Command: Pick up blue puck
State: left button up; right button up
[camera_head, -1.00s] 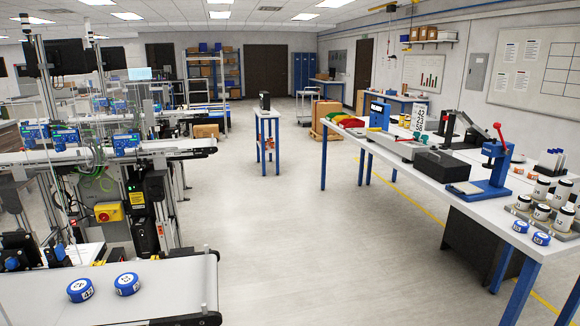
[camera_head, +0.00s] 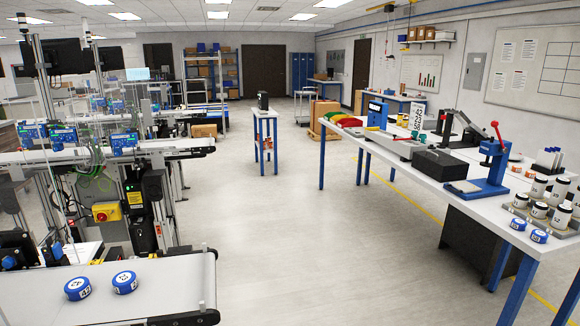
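Two blue pucks with white tops and printed markings lie on the near conveyor belt (camera_head: 165,290) at lower left. One blue puck (camera_head: 77,289) is on the left, and the other blue puck (camera_head: 125,282) is close to its right. Two more blue pucks rest on the right workbench near its front edge, one (camera_head: 518,224) to the left of the other (camera_head: 540,236). Neither of my grippers shows in the head view.
The white workbench (camera_head: 450,190) on the right carries a blue press (camera_head: 493,170), a black box (camera_head: 437,163) and a tray of white jars (camera_head: 545,222). A small table (camera_head: 265,115) stands mid-room. The floor (camera_head: 300,230) between conveyor and bench is clear.

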aim_at(539, 237)
jog(key=l+z, duration=0.1)
jog(key=z, duration=1.4)
